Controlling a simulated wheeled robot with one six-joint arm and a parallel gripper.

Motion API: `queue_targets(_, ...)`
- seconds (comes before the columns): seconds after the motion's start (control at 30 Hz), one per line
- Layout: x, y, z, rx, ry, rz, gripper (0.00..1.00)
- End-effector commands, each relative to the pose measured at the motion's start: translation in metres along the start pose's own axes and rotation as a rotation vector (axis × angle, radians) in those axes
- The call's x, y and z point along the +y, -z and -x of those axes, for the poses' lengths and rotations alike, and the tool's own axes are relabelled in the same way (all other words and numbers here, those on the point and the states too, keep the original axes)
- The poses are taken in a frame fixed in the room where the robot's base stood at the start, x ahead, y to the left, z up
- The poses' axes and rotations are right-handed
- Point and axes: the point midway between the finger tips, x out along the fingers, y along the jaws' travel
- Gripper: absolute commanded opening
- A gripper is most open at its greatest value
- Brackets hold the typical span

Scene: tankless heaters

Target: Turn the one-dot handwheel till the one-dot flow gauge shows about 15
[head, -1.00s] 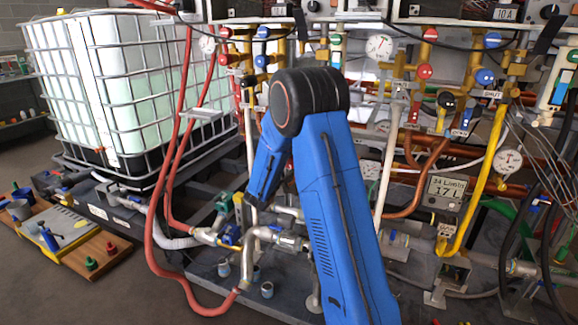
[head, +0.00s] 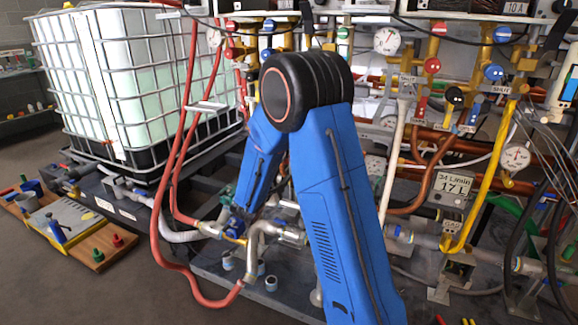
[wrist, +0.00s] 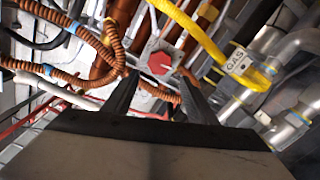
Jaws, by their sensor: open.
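In the wrist view, my gripper (wrist: 158,88) is open, with its two dark fingers apart and nothing seen between them. A red hexagonal knob or wheel (wrist: 160,63) on a pale plate lies beyond the fingertips, roughly centred between them. I cannot tell whether it is the one-dot handwheel, as no dots can be made out. In the head view, my blue arm hides the gripper. Round white dial gauges show at the upper middle (head: 387,40) and at the right (head: 515,157). Their dot marks and exact readings are too small to tell.
A yellow pipe with a GAS tag (wrist: 239,62) runs close by on the right of the wrist view, and coiled copper tubing (wrist: 95,40) is on the left. A white caged tank (head: 120,85) stands at left.

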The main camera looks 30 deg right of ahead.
Motion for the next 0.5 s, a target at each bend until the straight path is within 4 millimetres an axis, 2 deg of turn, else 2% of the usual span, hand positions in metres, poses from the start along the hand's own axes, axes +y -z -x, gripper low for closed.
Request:
queue_targets(0.03,0.000,0.001,0.011,0.002,-0.001,0.000,0.52)
queue_targets(0.2,0.000,0.001,0.041,0.003,-0.001,0.001,0.52)
queue_targets(0.33,0.000,0.001,0.057,0.002,0.000,0.001,0.52)
queue_targets(0.5,-0.001,0.000,0.066,0.000,0.001,0.001,0.52)
